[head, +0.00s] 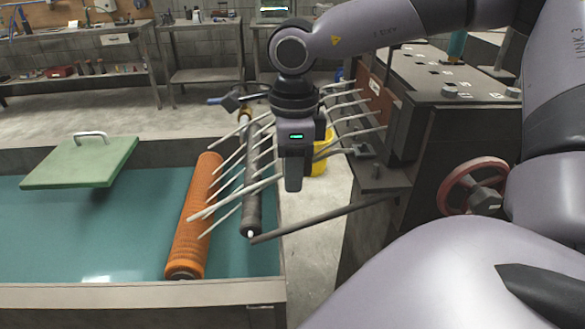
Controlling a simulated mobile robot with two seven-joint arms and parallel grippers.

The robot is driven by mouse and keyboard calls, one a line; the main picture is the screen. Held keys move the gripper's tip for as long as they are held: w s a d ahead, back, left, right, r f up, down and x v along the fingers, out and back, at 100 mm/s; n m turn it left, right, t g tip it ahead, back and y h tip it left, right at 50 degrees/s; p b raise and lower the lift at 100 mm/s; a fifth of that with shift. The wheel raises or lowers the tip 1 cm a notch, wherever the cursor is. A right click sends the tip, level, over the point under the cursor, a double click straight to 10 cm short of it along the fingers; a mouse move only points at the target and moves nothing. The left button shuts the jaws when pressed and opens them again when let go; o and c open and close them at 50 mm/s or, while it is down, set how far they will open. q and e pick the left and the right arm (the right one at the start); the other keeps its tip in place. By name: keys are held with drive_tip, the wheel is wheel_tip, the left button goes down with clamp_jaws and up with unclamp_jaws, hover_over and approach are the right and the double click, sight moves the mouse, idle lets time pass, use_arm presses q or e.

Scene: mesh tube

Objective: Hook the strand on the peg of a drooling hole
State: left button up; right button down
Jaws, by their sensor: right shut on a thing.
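Several pale strands (230,206) run in a fan over the dark roller (252,205) and the orange mesh roll (190,220). More strands (352,117) stick out from the brown plate (374,95) on the dark machine at the right. My right gripper (293,186) points down between the two groups, shut on one pale strand whose left part reaches the orange roll. The gripper body hides where the fingers meet it. Individual holes and pegs on the plate are too small to make out. My left gripper is not in view.
A dark bar (325,219) slants from the roller's near end to the machine. A red handwheel (473,186) is on the machine's side. A yellow bucket (321,158) stands behind my gripper. A green lid (82,163) is over the tank's (85,293) left part.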

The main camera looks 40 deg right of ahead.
drive_tip(key=shift+f, duration=0.25)
drive_tip(key=c, duration=0.8)
unclamp_jaws()
drive_tip(key=shift+r, duration=0.1)
wheel_tip(320, 180, up, 7)
drive_tip(key=shift+r+b, duration=0.1)
drive_tip(key=shift+b, duration=0.25)
